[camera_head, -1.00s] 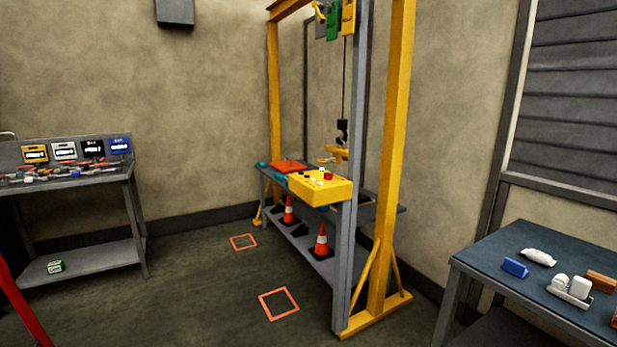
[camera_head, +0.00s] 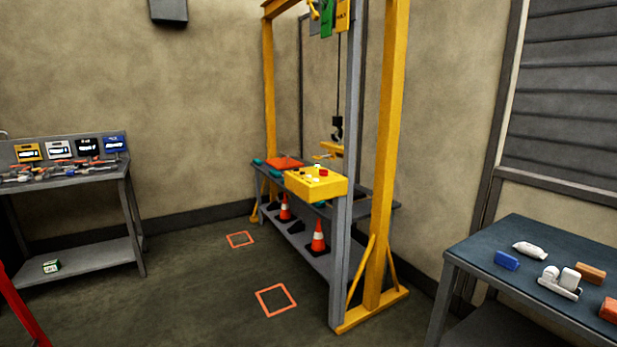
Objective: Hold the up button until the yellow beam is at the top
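The yellow control box (camera_head: 316,184) is fixed to a grey post at the gantry. Its top carries a red button (camera_head: 323,172) and several small pale buttons; which one is the up button I cannot tell. The yellow beam (camera_head: 331,149) is low, just behind the box, beneath the dark hook (camera_head: 337,130) that hangs on a thin line from the gantry top. The box hides part of what lies behind it. Neither of my grippers shows in the view.
The yellow gantry (camera_head: 387,150) stands over a grey bench with orange cones (camera_head: 318,236) on its lower shelf. A tool bench (camera_head: 75,183) is at left, a dark table (camera_head: 470,249) at right. Orange squares (camera_head: 276,300) mark the open floor in front.

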